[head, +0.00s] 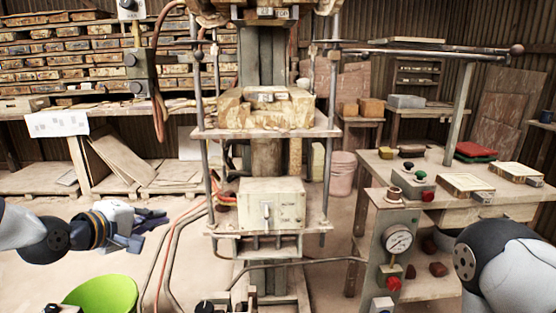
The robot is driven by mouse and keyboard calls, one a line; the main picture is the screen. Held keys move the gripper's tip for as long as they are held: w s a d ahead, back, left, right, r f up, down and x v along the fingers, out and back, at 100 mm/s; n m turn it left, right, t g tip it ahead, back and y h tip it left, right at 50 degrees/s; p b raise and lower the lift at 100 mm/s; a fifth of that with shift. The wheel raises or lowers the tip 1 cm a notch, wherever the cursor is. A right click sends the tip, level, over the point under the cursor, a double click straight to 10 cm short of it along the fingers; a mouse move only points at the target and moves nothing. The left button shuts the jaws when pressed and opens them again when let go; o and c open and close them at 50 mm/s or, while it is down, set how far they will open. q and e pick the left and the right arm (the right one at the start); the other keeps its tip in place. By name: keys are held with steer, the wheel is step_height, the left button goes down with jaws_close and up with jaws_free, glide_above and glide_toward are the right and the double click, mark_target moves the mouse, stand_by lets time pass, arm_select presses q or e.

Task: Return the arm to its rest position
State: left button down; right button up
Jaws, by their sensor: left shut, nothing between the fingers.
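My left gripper (150,228) is at the left of the head view, at the end of my left arm. Its dark fingers point right, toward the press, and are shut with nothing between them. It hangs in free space left of the press (267,205) and touches nothing that I can see. My right arm shows only as a grey and white link at the lower right edge. The right gripper is out of view.
A green bowl-like thing (103,295) is below my left gripper. Cables and hoses (172,255) run beside the press. A gauge panel (398,243) with red and green buttons stands right of it. A worktable (450,205) holds tiles and cloths. Shelves line the back left.

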arm_select(q)
steer(key=s+d+f+m+g+y, duration=0.1)
steer(key=s+d+f+m+g, duration=0.25)
steer(key=s+f, duration=0.8)
steer(key=s+d+f+m+g, duration=0.2)
steer(key=s+d+f+g, duration=0.2)
steer(key=s+f, duration=0.8)
steer(key=s+a+f+m+g+y, duration=0.1)
steer(key=s+f+m+g, duration=0.2)
steer(key=s, duration=0.9)
steer(key=s+a+f+m+g+y, duration=0.2)
steer(key=s+f+m+g, duration=0.1)
steer(key=s, duration=1)
steer(key=shift+s+a+g, duration=0.15)
steer(key=shift+a+g, duration=0.15)
steer(key=shift+g, duration=0.15)
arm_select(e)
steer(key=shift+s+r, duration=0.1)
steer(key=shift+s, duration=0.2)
arm_select(q)
steer(key=c, duration=2.3)
jaws_free()
steer(key=shift+f, duration=0.1)
